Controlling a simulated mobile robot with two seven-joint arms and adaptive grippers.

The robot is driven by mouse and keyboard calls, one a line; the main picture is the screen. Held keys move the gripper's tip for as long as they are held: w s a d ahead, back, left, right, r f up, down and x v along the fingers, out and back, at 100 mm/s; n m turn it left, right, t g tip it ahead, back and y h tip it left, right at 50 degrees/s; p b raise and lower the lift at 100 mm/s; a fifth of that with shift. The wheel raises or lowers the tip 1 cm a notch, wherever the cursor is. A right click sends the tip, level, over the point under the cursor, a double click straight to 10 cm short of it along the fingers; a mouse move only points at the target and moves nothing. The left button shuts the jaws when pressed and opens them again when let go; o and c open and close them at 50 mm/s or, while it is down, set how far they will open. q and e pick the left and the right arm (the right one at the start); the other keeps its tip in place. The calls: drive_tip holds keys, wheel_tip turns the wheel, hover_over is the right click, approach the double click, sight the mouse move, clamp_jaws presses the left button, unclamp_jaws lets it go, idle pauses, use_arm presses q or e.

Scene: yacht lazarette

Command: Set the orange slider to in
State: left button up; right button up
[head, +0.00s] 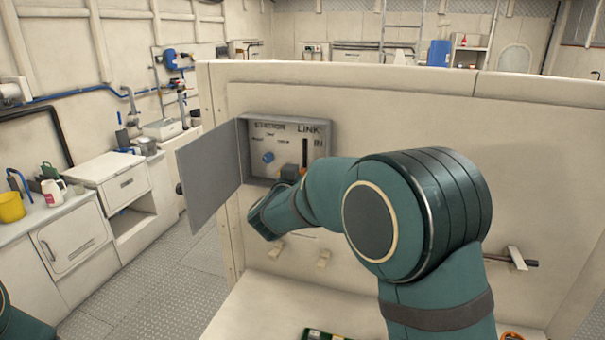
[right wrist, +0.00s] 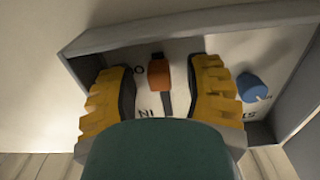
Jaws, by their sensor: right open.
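An orange slider (right wrist: 159,72) sits on a slot in the open grey panel box (head: 248,150). The slider is at the slot's lower end, away from the IN lettering (head: 318,143). My right gripper (right wrist: 163,67) is open, with one yellow finger on each side of the slider. Gaps show between the slider and both fingers. In the head view my right arm hides most of this gripper. My left gripper is out of view.
A blue knob (right wrist: 252,88) is on the same panel, close beside one finger. The box walls (right wrist: 195,24) surround the panel. The box's grey door (head: 210,172) hangs open to the left. A rod on a bracket (head: 517,259) is lower right on the wall.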

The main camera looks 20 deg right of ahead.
drive_tip(key=shift+w+d, duration=0.1)
drive_tip(key=shift+w, duration=0.05)
clamp_jaws()
drive_tip(key=shift+d+r, duration=0.1)
drive_tip(key=shift+r, duration=0.05)
